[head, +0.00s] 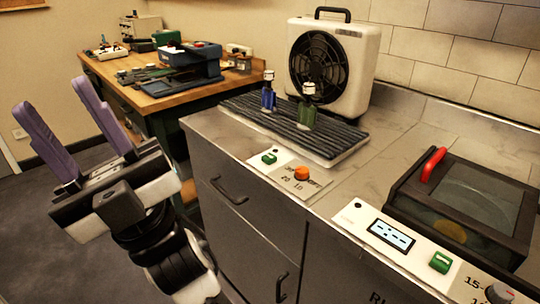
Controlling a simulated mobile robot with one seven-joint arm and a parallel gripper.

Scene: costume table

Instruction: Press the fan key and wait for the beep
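A white fan unit (360,62) with a black round grille and top handle stands at the back of the grey counter. Another green key (441,262) sits on the front right panel, beside a display (391,236) showing dashes. I cannot read which key is the fan key. My gripper (51,95) is at the left, off the counter, with its two purple fingers wide apart and nothing between them. It touches no key.
A dark lidded box with a red handle (433,164) stands at the right. A wooden workbench (150,98) with tools is behind. Bare counter (360,172) lies between mat and box.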

